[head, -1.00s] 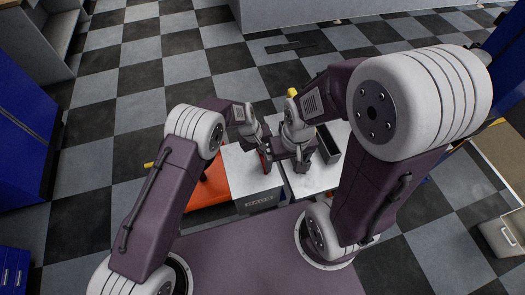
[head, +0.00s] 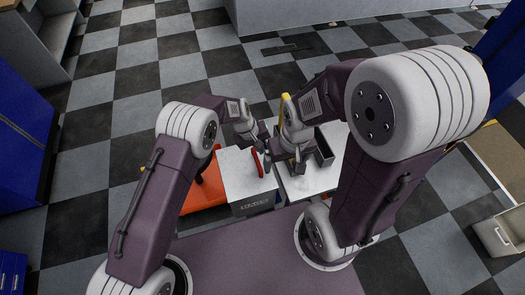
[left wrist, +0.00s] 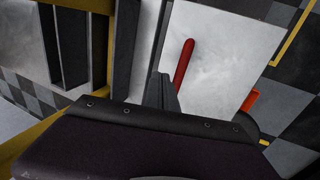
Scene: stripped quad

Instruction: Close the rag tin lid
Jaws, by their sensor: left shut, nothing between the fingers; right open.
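The rag tin (head: 254,205) looks to be the grey box with a labelled front, low ahead of me. Its pale flat lid (head: 237,172) carries a red bar handle (head: 257,164); whether the lid is fully down I cannot tell. In the left wrist view the pale lid (left wrist: 225,60) and red handle (left wrist: 184,62) show beyond my gripper. My left gripper (head: 265,160) is shut and empty, just right of the handle; its dark fingers also show in the left wrist view (left wrist: 163,92). My right gripper (head: 297,168) is open over the pale surface to the right, its fingertips partly hidden.
A dark open trough (head: 324,150) stands on the pale surface (head: 310,182) right of the tin. An orange-red object (head: 203,192) lies left of the tin. A grey bin (head: 498,238) stands at the far right.

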